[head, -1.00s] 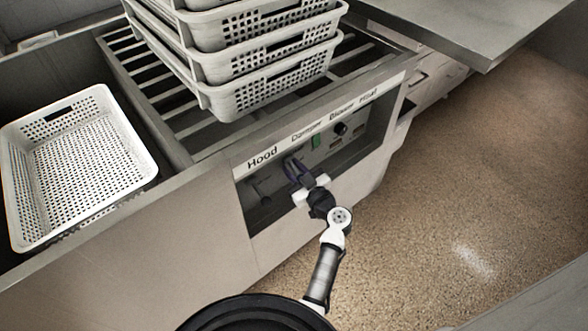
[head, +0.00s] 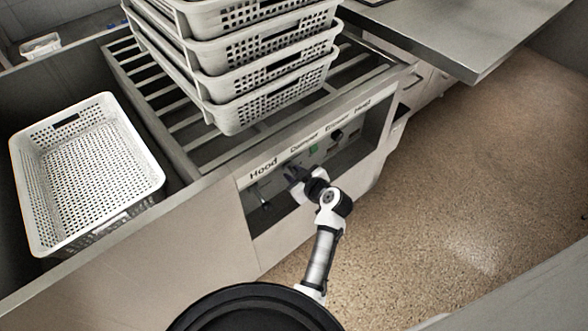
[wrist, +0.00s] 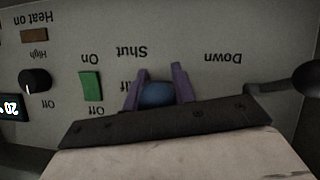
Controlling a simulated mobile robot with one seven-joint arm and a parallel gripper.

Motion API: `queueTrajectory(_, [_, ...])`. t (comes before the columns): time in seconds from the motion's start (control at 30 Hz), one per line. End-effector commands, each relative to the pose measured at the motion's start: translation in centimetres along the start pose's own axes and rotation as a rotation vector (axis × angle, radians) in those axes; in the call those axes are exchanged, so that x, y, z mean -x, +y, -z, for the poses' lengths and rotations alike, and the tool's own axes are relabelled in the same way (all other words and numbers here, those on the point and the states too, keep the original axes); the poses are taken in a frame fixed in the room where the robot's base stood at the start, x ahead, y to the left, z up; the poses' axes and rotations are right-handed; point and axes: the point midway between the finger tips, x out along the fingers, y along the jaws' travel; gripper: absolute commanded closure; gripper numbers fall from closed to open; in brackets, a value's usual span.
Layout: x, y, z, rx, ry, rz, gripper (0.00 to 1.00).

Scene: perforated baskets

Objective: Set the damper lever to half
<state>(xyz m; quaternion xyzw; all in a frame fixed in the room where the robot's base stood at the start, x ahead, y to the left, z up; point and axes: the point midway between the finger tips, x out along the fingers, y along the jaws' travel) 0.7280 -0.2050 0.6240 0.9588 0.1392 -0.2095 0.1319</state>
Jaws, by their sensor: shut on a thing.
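The damper lever shows in the wrist view as a rounded blue grip (wrist: 157,95) between my purple fingers. My gripper (wrist: 160,74) is shut on it, one finger on each side. The wrist view is upside down. The word "Shut" shows just past the fingers, and a partly covered label ending in "lf" shows beside them. My gripper hides the lever's base, so its exact setting cannot be told. In the head view my gripper (head: 292,171) reaches into the recessed panel below the "Damper" label, and the lever is hidden there.
A dark hood lever (wrist: 305,78) stands close to my gripper, by "Down". On the other side are a green switch (wrist: 91,86) and a black knob (wrist: 35,80). Stacked baskets (head: 240,110) stand on the rack above. A single basket (head: 45,215) is at left.

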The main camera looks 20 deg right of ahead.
Motion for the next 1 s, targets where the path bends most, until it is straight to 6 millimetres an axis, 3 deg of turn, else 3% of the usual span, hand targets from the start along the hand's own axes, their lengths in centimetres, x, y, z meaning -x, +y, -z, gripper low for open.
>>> queueTrajectory(0.63, [0.21,0.11,0.12,0.006,-0.067,0.010,1.00])
queueTrajectory(0.67, [0.21,0.11,0.12,0.006,-0.067,0.010,0.73])
queueTrajectory(0.8, [0.20,0.10,0.13,0.006,-0.067,0.011,0.54])
queueTrajectory(1.0, [0.18,0.07,0.15,0.006,-0.067,0.011,0.53])
